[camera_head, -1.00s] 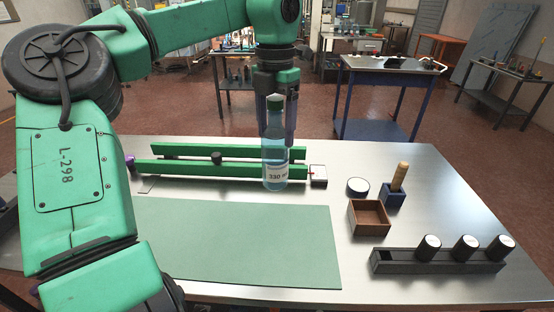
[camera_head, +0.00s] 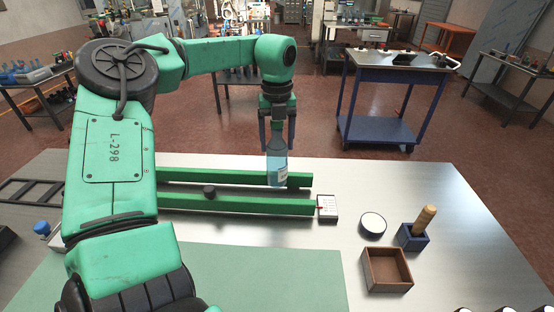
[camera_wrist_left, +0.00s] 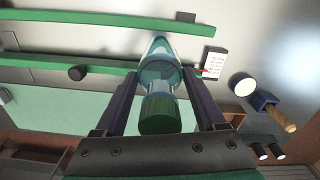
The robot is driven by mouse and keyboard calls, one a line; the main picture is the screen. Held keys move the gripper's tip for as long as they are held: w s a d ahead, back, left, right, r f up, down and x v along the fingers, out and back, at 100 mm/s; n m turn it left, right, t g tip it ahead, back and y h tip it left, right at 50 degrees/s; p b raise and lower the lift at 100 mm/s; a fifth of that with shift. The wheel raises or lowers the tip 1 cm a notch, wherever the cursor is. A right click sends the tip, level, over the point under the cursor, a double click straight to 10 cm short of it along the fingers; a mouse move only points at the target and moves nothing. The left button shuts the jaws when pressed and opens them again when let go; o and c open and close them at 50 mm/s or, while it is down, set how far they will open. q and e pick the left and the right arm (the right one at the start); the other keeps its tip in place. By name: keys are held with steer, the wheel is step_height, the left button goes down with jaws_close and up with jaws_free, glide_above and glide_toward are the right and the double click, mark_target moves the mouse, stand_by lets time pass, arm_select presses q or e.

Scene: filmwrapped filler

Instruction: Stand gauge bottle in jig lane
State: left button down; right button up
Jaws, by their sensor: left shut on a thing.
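The clear blue gauge bottle (camera_head: 276,168) with a green cap is upright in my left gripper (camera_head: 277,136). Its fingers are shut on the upper part, and the green cap (camera_wrist_left: 160,118) shows between them in the left wrist view. The white label is turned to the right. The jig is two parallel green rails, a back rail (camera_head: 220,176) and a front rail (camera_head: 250,205), with a lane between. In the head view the bottle covers part of the back rail near its right end. I cannot tell whether its base touches the table. My right gripper is out of view.
A black knob (camera_head: 209,191) sits by the front rail. A small white box (camera_head: 327,208) stands at its right end. A round white-topped disc (camera_head: 373,224), a blue holder (camera_head: 412,238) with a wooden handle, and an open brown box (camera_head: 385,272) stand to the right. A green mat (camera_head: 270,275) lies in front.

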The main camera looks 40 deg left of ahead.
mark_target(277, 161)
arm_select(q)
step_height(277, 161, down, 6)
steer(key=shift+s+d+r+p, duration=0.1)
steer(key=shift+p, duration=0.55)
steer(key=shift+f, duration=0.55)
jaws_free()
steer(key=shift+r, duration=0.1)
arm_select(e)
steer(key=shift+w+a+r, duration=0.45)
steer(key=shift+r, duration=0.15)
